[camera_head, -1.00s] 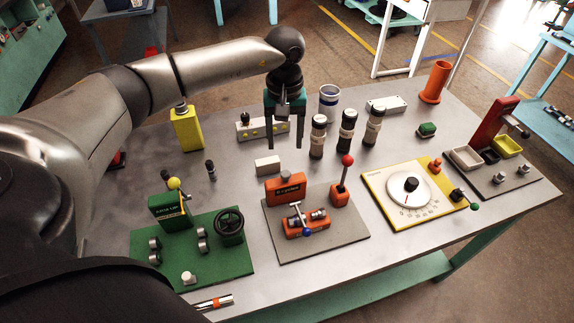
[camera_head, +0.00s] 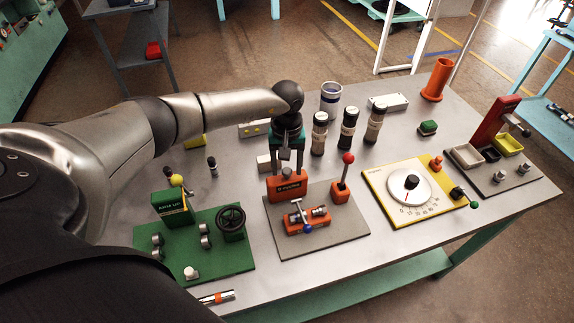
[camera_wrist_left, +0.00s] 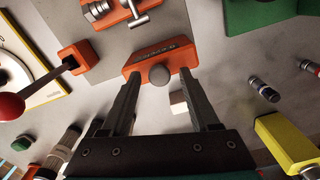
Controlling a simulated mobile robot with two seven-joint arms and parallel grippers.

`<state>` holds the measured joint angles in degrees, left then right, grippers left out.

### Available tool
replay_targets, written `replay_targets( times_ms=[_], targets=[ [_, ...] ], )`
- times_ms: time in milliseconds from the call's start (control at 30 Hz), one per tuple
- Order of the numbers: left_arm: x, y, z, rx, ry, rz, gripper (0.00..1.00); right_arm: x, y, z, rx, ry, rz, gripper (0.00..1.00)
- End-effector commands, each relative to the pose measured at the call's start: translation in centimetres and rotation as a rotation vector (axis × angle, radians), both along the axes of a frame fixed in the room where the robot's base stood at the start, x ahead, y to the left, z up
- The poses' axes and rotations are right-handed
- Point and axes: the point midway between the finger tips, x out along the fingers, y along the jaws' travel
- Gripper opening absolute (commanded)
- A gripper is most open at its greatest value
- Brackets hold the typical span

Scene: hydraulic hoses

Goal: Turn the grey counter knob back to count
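The orange counter box (camera_head: 287,189) stands at the back of a grey plate (camera_head: 336,241) in the middle of the table. Its round grey knob (camera_wrist_left: 160,75) shows in the left wrist view on the box's edge; in the head view my gripper mostly hides it. My left gripper (camera_head: 287,167) points down just above and behind the box. In the left wrist view its two black fingers (camera_wrist_left: 160,85) are apart, one to each side of the knob, with nothing held between them. I cannot tell whether the fingertips are level with the knob. My right gripper is not in view.
A red-ball lever (camera_head: 346,172) stands right of the box, and a clamp (camera_head: 307,219) sits in front. Dark cylinders (camera_head: 349,128) stand behind to the right. A white block (camera_head: 263,163) lies close behind. A green station (camera_head: 225,253) is at left, a yellow dial plate (camera_head: 431,212) at right.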

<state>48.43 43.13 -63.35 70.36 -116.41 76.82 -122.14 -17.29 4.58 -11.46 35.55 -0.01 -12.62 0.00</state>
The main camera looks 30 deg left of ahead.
Motion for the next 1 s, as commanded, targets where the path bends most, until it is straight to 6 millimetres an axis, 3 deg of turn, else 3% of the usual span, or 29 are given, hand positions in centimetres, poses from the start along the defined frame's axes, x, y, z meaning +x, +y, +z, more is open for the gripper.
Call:
replay_targets(
  times_ms=[67, 533, 1000],
  targets=[
    [0.01, -0.01, 0.03, 0.000, 0.000, 0.000, 0.51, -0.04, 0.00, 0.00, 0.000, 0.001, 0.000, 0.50],
    [0.01, 0.02, 0.07, 0.000, 0.000, 0.001, 0.00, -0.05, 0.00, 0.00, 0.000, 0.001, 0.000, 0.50],
    [0.03, 0.06, 0.06, 0.001, -0.001, 0.033, 0.00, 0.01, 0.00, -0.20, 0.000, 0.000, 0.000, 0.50]
  ],
)
